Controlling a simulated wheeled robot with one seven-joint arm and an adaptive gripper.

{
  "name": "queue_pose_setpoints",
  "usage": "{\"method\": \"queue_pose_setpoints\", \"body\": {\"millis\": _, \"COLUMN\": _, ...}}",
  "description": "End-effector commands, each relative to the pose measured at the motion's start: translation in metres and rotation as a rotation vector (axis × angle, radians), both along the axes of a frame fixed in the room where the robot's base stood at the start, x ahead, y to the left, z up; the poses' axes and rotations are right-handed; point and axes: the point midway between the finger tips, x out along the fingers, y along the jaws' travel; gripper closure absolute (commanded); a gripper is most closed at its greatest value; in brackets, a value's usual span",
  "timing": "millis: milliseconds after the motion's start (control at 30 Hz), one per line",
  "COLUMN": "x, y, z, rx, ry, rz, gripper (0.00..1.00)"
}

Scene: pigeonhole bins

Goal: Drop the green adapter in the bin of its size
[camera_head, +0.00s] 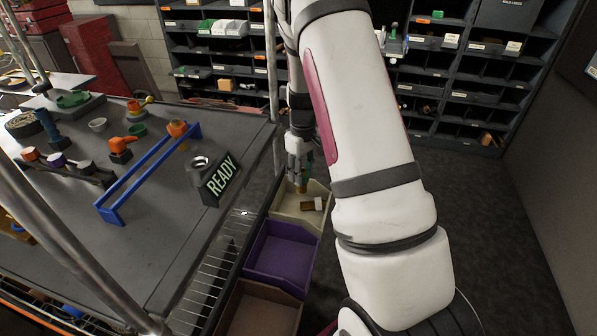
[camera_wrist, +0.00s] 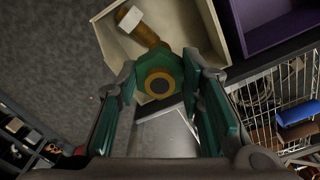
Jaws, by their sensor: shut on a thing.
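My gripper (camera_wrist: 160,88) is shut on the green adapter (camera_wrist: 174,66), a faceted green piece with a yellow ring around a dark centre. The fingers stand on both sides of it. In the head view my gripper (camera_head: 299,150) hangs at the far end of the bin row, and the adapter is mostly hidden there. A cream bin (camera_wrist: 112,40) lies below, with a brass fitting (camera_wrist: 143,28) inside; the adapter overlaps its edge in the wrist view. In the head view the cream bin (camera_head: 287,207) stands beyond a purple bin (camera_head: 281,256) and a brown bin (camera_head: 262,312).
A grey table (camera_head: 170,215) with a blue rail (camera_head: 150,170), several fittings and a READY sign (camera_head: 221,178) stands left of the bins. A wire rack (camera_wrist: 272,105) adjoins them. Dark shelving (camera_head: 440,90) fills the back. The floor at right is clear.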

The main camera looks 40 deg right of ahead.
Motion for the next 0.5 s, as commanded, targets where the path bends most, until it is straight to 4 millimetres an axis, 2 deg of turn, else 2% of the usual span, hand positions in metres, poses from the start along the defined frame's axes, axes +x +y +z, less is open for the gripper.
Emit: {"method": "queue_pose_setpoints", "body": {"millis": 500, "x": 0.001, "y": 0.0, "z": -0.047, "rx": 0.001, "ry": 0.002, "rz": -0.001, "gripper": 1.0}}
